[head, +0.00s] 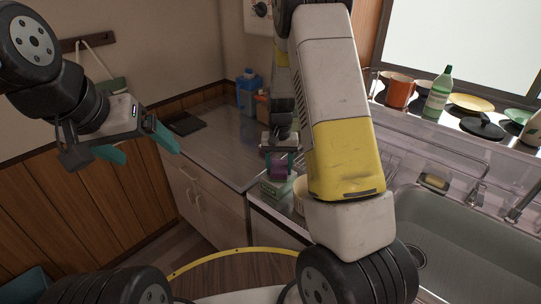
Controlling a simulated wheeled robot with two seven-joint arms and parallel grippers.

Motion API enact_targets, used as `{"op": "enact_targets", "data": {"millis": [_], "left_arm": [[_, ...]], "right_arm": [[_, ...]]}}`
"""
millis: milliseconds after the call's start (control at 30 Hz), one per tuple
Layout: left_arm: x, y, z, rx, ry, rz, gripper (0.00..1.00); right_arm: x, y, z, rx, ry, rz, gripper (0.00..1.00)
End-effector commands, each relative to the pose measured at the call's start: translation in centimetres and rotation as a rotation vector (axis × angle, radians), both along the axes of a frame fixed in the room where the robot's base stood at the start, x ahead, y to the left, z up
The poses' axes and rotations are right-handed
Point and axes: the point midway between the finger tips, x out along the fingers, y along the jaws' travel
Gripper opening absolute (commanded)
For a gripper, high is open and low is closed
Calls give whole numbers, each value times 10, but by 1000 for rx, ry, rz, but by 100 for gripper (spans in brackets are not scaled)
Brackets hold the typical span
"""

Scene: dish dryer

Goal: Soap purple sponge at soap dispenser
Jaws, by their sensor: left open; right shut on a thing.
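My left gripper (146,154) is open and empty, with its teal fingers apart, at the left in the head view, in front of the wood-panelled wall. My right gripper (281,160) is near the middle, pointing down. It is shut on the purple sponge (279,171), which shows between its teal fingers. A small pale green and white box-like item (276,188) sits just below the sponge at the counter's edge; it may be the soap dispenser, but I cannot tell. I cannot tell whether the sponge touches it. My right forearm hides much of the area to its right.
The sink (460,255) is at the right, with a yellow item (434,182) on its back ledge. A green bottle (438,92), an orange pot (398,90) and plates stand on the windowsill. A blue bottle (249,92) stands at the back of the largely clear counter (215,145).

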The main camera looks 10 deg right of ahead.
Motion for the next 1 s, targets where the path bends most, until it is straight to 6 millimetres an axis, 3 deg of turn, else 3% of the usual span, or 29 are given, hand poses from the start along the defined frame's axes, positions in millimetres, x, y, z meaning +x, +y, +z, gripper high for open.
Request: {"op": "enact_targets", "data": {"millis": [1000], "left_arm": [[0,0,0,0,0,0,87]], "right_arm": [[0,0,69,0,-1,-1,20]]}}
